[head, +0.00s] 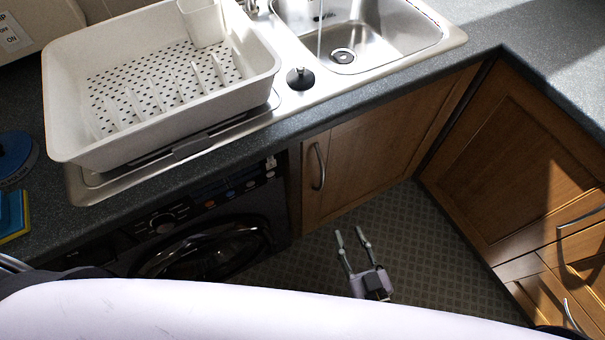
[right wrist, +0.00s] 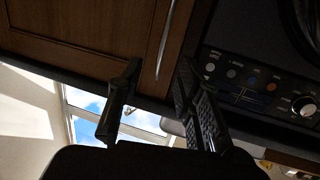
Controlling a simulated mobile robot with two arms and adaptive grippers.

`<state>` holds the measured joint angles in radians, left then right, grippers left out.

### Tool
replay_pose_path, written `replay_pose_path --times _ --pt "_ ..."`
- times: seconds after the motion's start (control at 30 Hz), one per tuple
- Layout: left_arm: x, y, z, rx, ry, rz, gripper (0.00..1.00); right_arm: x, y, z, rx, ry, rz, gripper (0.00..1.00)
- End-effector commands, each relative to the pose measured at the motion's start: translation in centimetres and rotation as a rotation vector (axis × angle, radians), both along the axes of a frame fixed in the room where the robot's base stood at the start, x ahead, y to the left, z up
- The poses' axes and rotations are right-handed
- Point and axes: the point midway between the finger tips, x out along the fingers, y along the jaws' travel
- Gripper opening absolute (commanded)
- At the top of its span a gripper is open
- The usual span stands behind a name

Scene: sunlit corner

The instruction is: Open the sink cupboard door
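The sink cupboard door (head: 372,150) is a wooden panel under the sink and looks shut. Its upright curved metal handle (head: 319,167) is near the door's left edge. In the right wrist view, the door (right wrist: 75,30) fills the upper left and the handle (right wrist: 166,45) shows beyond the fingertips, roughly between them in the picture. My right gripper (head: 350,236) is open and empty, its fingers pointing toward the cupboard, apart from the handle. It also shows in the right wrist view (right wrist: 158,72). My left gripper is not in view.
A dark washing machine (head: 215,235) stands left of the door. A wooden cabinet (head: 515,165) with handles adjoins on the right. The sink (head: 395,35) and white dish rack (head: 62,110) are on the worktop above. Patterned floor (head: 440,275) before the door is clear.

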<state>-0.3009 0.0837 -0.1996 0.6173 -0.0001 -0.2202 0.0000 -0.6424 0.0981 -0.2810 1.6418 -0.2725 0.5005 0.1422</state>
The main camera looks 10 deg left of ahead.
Motion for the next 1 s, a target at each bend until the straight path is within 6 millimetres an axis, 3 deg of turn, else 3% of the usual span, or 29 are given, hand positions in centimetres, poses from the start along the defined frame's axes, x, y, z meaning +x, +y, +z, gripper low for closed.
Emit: replay_pose_path --times 0.1,0.27,0.8,1.0 --pt "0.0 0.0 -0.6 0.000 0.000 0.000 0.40 0.1 0.5 2.0 0.024 -0.062 0.011 0.33" --pt "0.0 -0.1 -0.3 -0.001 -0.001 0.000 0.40 1.3 1.1 2.6 0.030 -0.075 0.012 0.33" --pt "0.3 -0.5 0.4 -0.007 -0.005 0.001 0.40 11.6 5.8 2.6 0.030 -0.072 0.011 0.33" --pt "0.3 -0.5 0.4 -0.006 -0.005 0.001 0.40 14.5 7.1 2.4 0.027 -0.071 0.011 0.33"
